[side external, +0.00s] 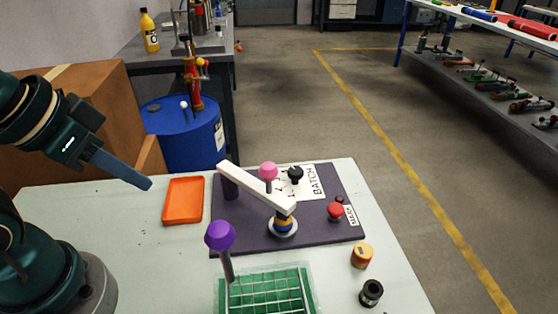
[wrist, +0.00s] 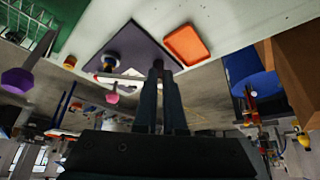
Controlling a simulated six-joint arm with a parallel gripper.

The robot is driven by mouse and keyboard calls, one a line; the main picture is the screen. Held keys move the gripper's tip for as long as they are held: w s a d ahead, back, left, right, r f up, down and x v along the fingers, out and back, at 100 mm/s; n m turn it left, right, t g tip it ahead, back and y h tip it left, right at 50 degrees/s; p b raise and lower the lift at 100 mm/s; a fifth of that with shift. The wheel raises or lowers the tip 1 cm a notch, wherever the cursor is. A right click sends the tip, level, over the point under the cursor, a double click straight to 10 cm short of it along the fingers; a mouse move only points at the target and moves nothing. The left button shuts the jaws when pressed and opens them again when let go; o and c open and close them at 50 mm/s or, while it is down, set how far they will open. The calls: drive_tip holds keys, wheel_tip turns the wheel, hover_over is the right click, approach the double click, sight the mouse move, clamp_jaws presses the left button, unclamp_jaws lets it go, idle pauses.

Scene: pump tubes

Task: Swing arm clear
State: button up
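The white swing arm (side external: 250,185) lies level above a dark mat (side external: 315,235). Its near end is on a post with blue and yellow bands (side external: 284,222), and its far end is over a dark cylinder (side external: 230,188). A pink knob (side external: 268,170) stands at the arm; whether it is fixed to it is unclear. The swing arm also shows in the wrist view (wrist: 120,77), partly hidden by my fingers. My gripper (side external: 146,184) is left of the mat, above the table and apart from the arm. Its fingers look closed together in the wrist view (wrist: 162,68), with nothing visible between them.
An orange tray (side external: 184,200) lies between my gripper and the mat. A purple knob (side external: 220,236) on a stem rises by the green rack (side external: 266,292). A black knob (side external: 295,174) and red knob (side external: 336,210) are on the mat. A cardboard box (side external: 95,90) stands behind my gripper.

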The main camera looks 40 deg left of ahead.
drive_tip(key=o, duration=0.5)
drive_tip(key=shift+o, duration=1.4)
drive_tip(key=shift+s+n, duration=0.2)
drive_tip(key=shift+n, duration=0.3)
drive_tip(key=w+r+n, duration=0.4)
drive_tip(key=r+n, duration=0.1)
drive_tip(key=r, duration=0.1)
drive_tip(key=n+g, duration=0.4)
drive_tip(key=n, duration=0.1)
approach(269, 169)
drive_tip(key=a+f, duration=0.2)
drive_tip(key=a, duration=0.2)
drive_tip(key=shift+g, duration=0.7)
drive_tip(key=d+f, duration=0.1)
drive_tip(key=w+d+f, duration=0.1)
drive_tip(key=f, duration=0.1)
drive_tip(key=w+d+f, duration=0.1)
drive_tip(key=f, duration=0.1)
drive_tip(key=shift+w+d, duration=0.1)
drive_tip(key=shift+d, duration=0.05)
drive_tip(key=shift+d+f, duration=0.1)
drive_tip(key=shift+f, duration=2.7)
